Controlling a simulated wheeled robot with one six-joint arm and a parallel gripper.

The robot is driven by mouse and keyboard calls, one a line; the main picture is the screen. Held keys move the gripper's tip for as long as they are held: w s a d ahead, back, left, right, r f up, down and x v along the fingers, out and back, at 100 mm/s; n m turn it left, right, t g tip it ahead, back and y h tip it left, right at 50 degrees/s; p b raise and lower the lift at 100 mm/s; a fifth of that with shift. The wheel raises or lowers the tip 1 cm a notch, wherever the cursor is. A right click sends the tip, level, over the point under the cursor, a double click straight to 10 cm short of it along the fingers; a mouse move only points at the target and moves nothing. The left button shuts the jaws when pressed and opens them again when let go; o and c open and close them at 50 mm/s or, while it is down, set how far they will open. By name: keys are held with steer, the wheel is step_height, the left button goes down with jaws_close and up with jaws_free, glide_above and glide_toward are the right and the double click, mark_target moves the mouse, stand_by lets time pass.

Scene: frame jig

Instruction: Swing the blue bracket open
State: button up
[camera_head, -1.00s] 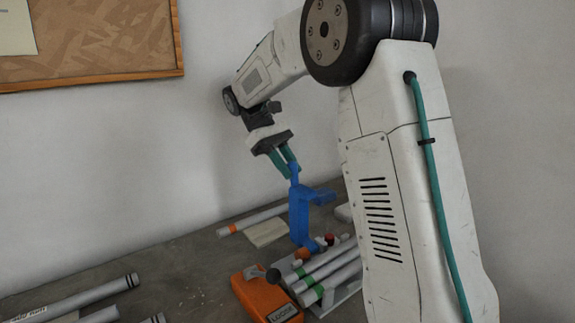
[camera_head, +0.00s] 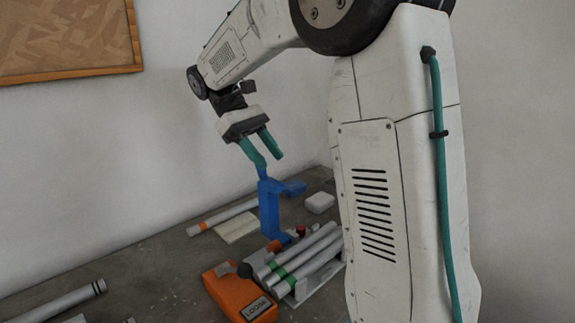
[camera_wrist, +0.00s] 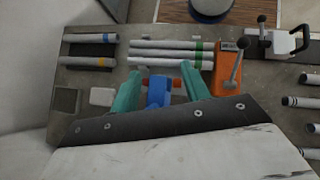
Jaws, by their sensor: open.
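The blue bracket (camera_head: 269,212) stands upright at the back of the bench, beside the tubes, with a short arm reaching right near its top. In the wrist view the bracket (camera_wrist: 158,93) shows between my two green fingers. My gripper (camera_head: 271,161) is open, pointing down at the bracket's top. In the head view its left fingertip is at or very near the narrow top of the bracket, and the right finger is apart from it. I cannot tell whether they touch. The wrist view also shows my gripper (camera_wrist: 160,78) from above.
Silver tubes (camera_head: 305,257) with green bands lie in a rack in front of the bracket. An orange block (camera_head: 236,290) with a dark-knobbed lever sits left of them. A pale flat block (camera_head: 236,226) and a small white block (camera_head: 320,202) lie near the wall.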

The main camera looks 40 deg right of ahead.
steer(key=s+a+r, duration=0.1)
steer(key=s, duration=0.9)
steer(key=shift+a, duration=0.4)
